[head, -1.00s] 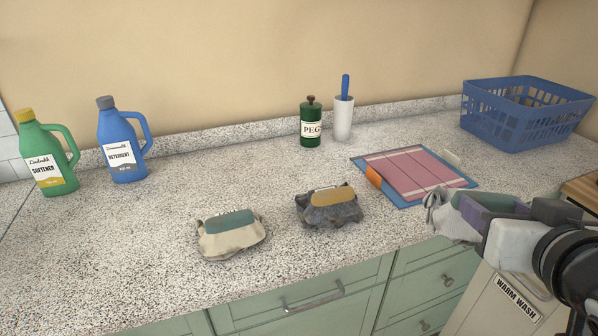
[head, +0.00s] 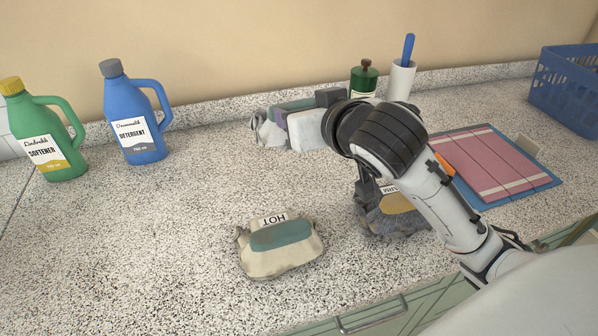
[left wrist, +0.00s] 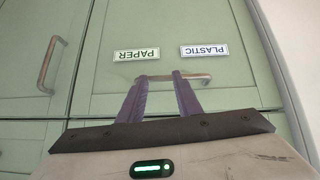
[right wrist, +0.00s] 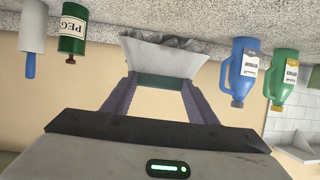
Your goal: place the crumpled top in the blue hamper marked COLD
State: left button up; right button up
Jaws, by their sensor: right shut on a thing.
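My right gripper (head: 278,117) is shut on a light grey crumpled cloth thing (head: 266,133), near the back of the counter. In the right wrist view the pale thing (right wrist: 165,58) has a teal band between my fingertips. I cannot tell whether it touches the counter. A blue slatted basket (head: 565,92) stands at the back right, cut by the picture's edge; no COLD mark shows on it. My left gripper (left wrist: 160,78) is open and empty, facing green cabinet doors below; it is not in the head view.
A beige bundle (head: 280,262) marked HOT lies at the front. A dark grey bundle (head: 385,220) lies partly behind my right arm. Green softener (head: 50,130) and blue detergent (head: 135,115) bottles stand left, a green PEG tin (head: 363,80) behind, a pink-and-blue board (head: 495,165) right.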

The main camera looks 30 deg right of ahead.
jog(key=shift+m+h, duration=0.4)
jog(key=shift+h, duration=0.2)
jog(key=d+f, duration=0.1)
jog(key=d, duration=0.1)
jog(key=d+f, duration=0.1)
jog(key=d, duration=0.1)
jog(key=shift+f, duration=0.15)
jog(key=f, duration=0.2)
jog(key=f+b, duration=0.1)
jog(key=f, duration=0.1)
jog(key=shift+d+f, duration=0.2)
jog(key=shift+f, duration=0.1)
jog(key=b, duration=0.1)
send_over(317, 183)
jog(key=shift+f, duration=2.35)
jog(key=shift+f, duration=0.1)
jog(key=shift+f, duration=0.15)
jog(key=o, duration=1.5)
